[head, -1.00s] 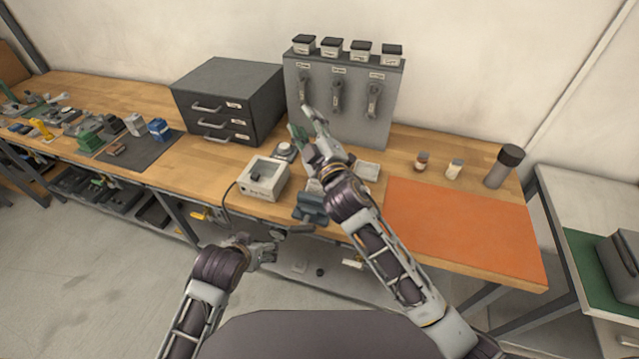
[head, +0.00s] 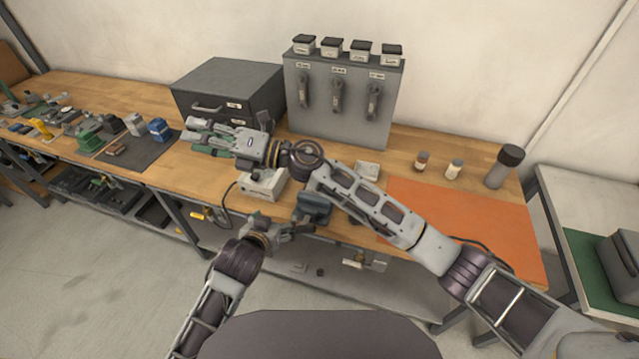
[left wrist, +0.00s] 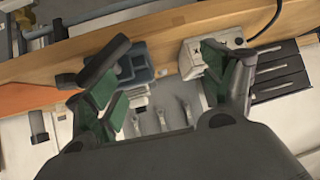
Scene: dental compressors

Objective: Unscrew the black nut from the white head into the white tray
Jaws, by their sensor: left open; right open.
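I cannot make out the black nut or the white head in these views. A small flat pale item (head: 368,170) lies in front of the tool panel; I cannot tell whether it is the white tray. A blue-grey vise (head: 312,207) stands at the bench's front edge; it also shows in the left wrist view (left wrist: 135,65). My left gripper (head: 303,230) is open and empty, just in front of the vise, with its green pads spread in the left wrist view (left wrist: 178,68). My right gripper (head: 195,138) is open and empty, in front of the drawer cabinet.
A whitish box (head: 262,189) stands left of the vise, partly hidden by my right arm. Behind are the drawer cabinet (head: 225,82) and tool panel (head: 338,122). An orange mat (head: 475,225) lies right, with small bottles and a dark-capped cylinder (head: 504,167) behind it.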

